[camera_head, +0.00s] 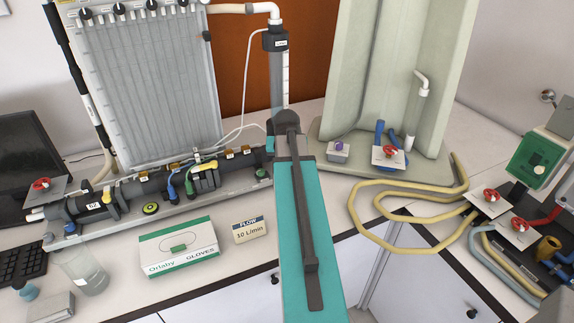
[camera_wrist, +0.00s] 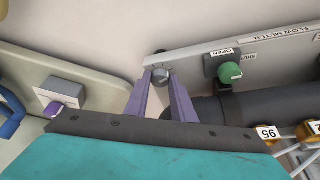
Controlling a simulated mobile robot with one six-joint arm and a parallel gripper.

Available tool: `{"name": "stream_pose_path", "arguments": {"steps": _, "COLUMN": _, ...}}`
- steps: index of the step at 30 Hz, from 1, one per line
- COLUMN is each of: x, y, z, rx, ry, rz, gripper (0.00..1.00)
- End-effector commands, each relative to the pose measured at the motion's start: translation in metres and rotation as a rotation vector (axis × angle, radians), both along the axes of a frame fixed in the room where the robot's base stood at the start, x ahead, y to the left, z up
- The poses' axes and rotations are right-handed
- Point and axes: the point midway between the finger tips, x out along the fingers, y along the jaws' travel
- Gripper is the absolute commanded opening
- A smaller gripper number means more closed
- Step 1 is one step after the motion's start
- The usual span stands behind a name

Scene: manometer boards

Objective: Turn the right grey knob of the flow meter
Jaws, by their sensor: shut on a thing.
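In the wrist view a small grey knob (camera_wrist: 160,74) sits near the end of the grey flow meter plate (camera_wrist: 190,60), which bears a FLOW METER label (camera_wrist: 275,42). My gripper (camera_wrist: 161,76) has its two purple fingers on either side of this knob and is shut on it. A green knob (camera_wrist: 230,72) on a dark block sits to the right of the fingers, with OPEN and SHUT labels. In the head view my teal arm hides my gripper and the grey knob; the flow meter's dark pipe (camera_head: 130,188) runs left of the arm.
A dark pipe (camera_wrist: 225,108) lies close to the right finger in the wrist view. A box with a purple knob (camera_wrist: 58,107) is at the left.

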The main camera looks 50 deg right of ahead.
Motion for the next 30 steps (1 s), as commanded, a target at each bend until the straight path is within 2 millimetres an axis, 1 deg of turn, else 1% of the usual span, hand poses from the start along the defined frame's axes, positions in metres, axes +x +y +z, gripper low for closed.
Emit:
{"name": "stream_pose_path", "arguments": {"steps": 5, "x": 0.001, "y": 0.000, "z": 0.001, "rx": -0.001, "ry": -0.002, "rz": 0.001, "gripper": 0.00}}
{"name": "stream_pose_path", "arguments": {"steps": 6, "x": 0.001, "y": 0.000, "z": 0.001, "rx": -0.001, "ry": -0.002, "rz": 0.001, "gripper": 0.29}}
{"name": "stream_pose_path", "arguments": {"steps": 8, "x": 0.001, "y": 0.000, "z": 0.001, "rx": -0.001, "ry": -0.002, "rz": 0.001, "gripper": 0.39}}
{"name": "stream_pose_path", "arguments": {"steps": 9, "x": 0.000, "y": 0.000, "z": 0.001, "rx": 0.000, "ry": -0.001, "rz": 0.001, "gripper": 0.41}}
{"name": "stream_pose_path", "arguments": {"steps": 22, "x": -0.001, "y": 0.001, "z": 0.002, "rx": 0.000, "ry": 0.000, "rz": 0.002, "gripper": 0.41}}
{"name": "stream_pose_path", "arguments": {"steps": 26, "x": -0.002, "y": 0.002, "z": 0.008, "rx": -0.001, "ry": -0.001, "rz": 0.002, "gripper": 0.41}}
{"name": "stream_pose_path", "arguments": {"steps": 30, "x": -0.005, "y": 0.005, "z": 0.017, "rx": -0.001, "ry": -0.002, "rz": 0.001, "gripper": 0.41}}
